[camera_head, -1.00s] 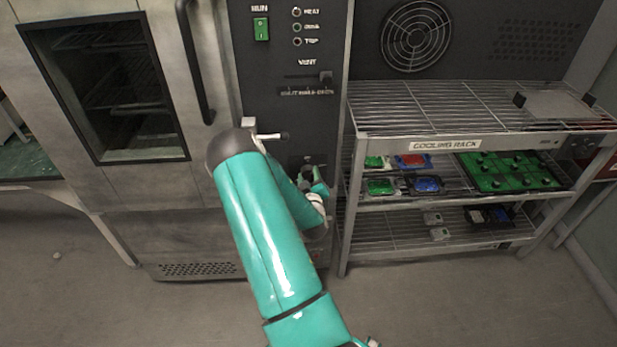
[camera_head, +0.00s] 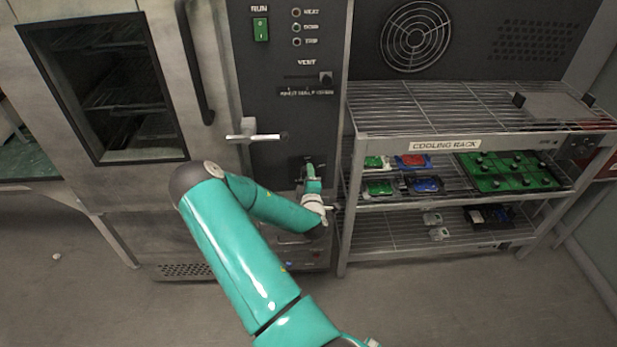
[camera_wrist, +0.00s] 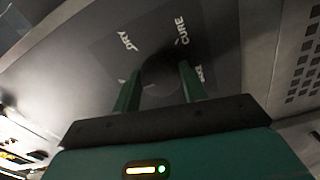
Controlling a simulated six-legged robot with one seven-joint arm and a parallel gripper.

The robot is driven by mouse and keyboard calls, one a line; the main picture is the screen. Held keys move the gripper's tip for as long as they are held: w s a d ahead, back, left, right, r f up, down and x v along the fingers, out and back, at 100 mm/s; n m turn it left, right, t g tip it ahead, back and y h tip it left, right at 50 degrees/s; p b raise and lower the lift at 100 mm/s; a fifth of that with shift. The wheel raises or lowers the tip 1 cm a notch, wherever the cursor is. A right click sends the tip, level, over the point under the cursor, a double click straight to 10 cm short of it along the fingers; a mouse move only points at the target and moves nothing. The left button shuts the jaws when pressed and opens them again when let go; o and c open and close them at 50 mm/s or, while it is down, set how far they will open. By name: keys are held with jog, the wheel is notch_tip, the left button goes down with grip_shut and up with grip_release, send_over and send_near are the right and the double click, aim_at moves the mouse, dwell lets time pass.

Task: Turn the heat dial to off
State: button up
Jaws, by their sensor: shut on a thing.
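The heat dial (camera_wrist: 162,76) is a dark round knob on a dark panel in the wrist view. The words DRY and CURE are printed around it, and other labels are partly covered. My gripper (camera_wrist: 160,70) has one green finger on each side of the knob and is shut on it. The knob's pointer is too dark to read. In the head view my gripper (camera_head: 310,168) is at the lower part of the oven's control panel, and the dial is mostly hidden there.
The oven's dark control panel (camera_head: 290,110) carries a green run switch (camera_head: 261,29), indicator lights and a vent slider (camera_head: 326,78). A metal latch handle (camera_head: 250,135) sticks out left of my gripper. A cooling rack (camera_head: 400,146) with trays stands close on the right.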

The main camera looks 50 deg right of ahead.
jog(key=shift+s+n, duration=0.1)
jog(key=shift+n, duration=0.3)
jog(key=o, duration=1)
jog(key=v, duration=1.3)
jog(key=shift+s+a, duration=0.3)
